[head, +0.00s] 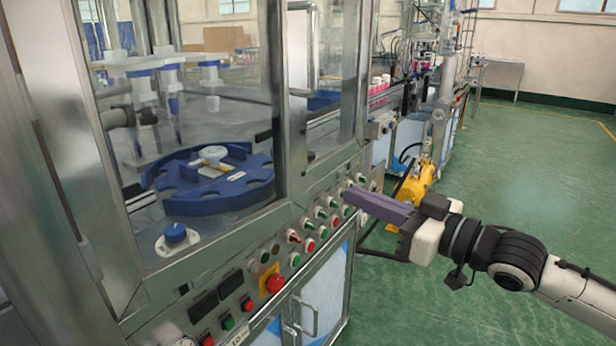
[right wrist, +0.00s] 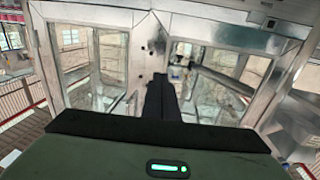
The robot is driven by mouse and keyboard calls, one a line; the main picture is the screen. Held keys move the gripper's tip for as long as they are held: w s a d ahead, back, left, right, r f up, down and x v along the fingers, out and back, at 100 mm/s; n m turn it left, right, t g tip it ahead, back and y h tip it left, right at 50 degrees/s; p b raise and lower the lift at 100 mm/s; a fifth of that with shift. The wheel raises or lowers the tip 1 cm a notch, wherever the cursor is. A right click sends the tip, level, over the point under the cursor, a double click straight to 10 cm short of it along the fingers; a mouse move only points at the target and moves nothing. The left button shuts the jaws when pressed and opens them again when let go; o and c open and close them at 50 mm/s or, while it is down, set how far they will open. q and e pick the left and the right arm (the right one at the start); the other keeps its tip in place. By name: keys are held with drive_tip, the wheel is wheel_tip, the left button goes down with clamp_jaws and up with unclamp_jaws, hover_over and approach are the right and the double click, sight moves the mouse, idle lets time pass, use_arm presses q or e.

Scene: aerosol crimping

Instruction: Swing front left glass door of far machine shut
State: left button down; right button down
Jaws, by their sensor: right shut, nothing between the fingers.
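A metal-framed glass door panel (head: 215,110) stands at the front left of the near machine, in front of a blue turntable. I cannot tell whether it is fully shut. A narrower glass panel (head: 330,75) stands to its right. The right wrist view shows a left glass panel (right wrist: 95,65) and a right glass panel (right wrist: 215,75) in metal frames. My right gripper (head: 352,194) is shut and empty, its purple fingers pointing left in front of the button panel. Its dark fingers also show in the right wrist view (right wrist: 161,82). My left gripper is not in view.
A sloped control panel (head: 255,255) with coloured buttons and a red stop knob (head: 273,283) runs below the glass. Another machine (head: 430,75) and a yellow device (head: 415,182) stand farther back. The green floor (head: 530,150) at right is largely clear.

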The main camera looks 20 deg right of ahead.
sight(295, 172)
use_arm(q)
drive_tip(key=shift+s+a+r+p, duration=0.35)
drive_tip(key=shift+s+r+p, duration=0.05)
drive_tip(key=shift+p, duration=0.6)
use_arm(e)
drive_tip(key=x, duration=1.2)
drive_tip(key=shift+w+a, duration=0.1)
drive_tip(key=shift+w, duration=0.05)
